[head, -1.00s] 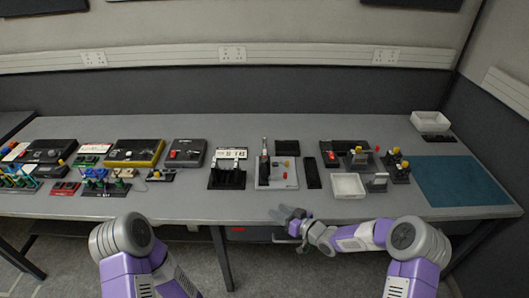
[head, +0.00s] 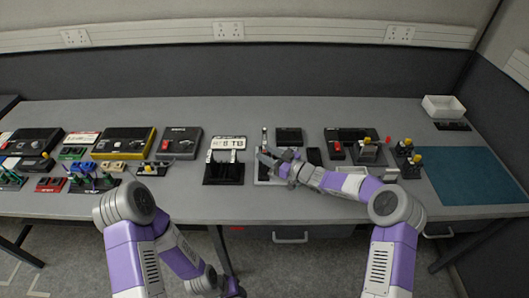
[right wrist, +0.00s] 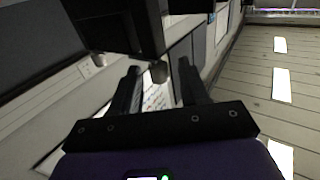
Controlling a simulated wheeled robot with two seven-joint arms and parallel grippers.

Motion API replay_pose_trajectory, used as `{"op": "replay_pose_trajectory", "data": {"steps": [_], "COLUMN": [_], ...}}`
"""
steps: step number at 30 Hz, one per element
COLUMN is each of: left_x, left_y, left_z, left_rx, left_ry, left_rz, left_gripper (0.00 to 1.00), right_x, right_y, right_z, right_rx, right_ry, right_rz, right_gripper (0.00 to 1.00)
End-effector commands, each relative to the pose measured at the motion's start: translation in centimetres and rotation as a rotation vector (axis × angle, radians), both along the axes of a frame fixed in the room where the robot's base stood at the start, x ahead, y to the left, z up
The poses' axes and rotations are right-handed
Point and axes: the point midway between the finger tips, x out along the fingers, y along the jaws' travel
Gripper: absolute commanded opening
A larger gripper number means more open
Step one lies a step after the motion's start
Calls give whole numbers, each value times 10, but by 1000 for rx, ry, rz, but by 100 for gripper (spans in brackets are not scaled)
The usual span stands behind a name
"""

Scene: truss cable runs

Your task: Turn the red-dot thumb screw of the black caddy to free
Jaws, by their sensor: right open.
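In the head view my right gripper (head: 266,158) is over the pale plate (head: 262,178) with the upright post (head: 264,137), just right of the black stand (head: 223,172). In the right wrist view its two fingers (right wrist: 160,88) are apart, and a small dark round knob (right wrist: 158,72) shows between them. A large black block (right wrist: 112,22) fills the top beside the knob; whether a finger touches the knob is unclear. No red dot shows on it, and I cannot tell for sure which piece is the black caddy. My left gripper (head: 232,288) is low, below the table's front edge, its fingers unclear.
Black boxes (head: 179,142) and small coloured parts crowd the left of the table. Yellow-topped fixtures (head: 403,148) stand on the right, near a teal mat (head: 470,175) and a white tray (head: 444,106).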

Motion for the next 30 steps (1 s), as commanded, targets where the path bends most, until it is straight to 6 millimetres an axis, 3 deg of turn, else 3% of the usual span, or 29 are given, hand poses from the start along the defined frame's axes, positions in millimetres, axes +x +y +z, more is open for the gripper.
{"op": "replay_pose_trajectory", "data": {"steps": [4,13,22,30], "left_x": [0,0,0,0], "left_y": [0,0,0,0], "left_z": [-1,-1,-1,-6], "left_rx": [0,0,0,0], "left_ry": [0,-1,-1,0], "left_rz": [0,0,0,0], "left_gripper": [43,43,43,43], "right_x": [7,9,8,8], "right_y": [10,12,12,12], "right_z": [0,0,0,-1], "right_rx": [-1,0,0,1], "right_ry": [1,1,1,1], "right_rz": [0,-1,-1,-15], "right_gripper": [45,45,0,0]}}
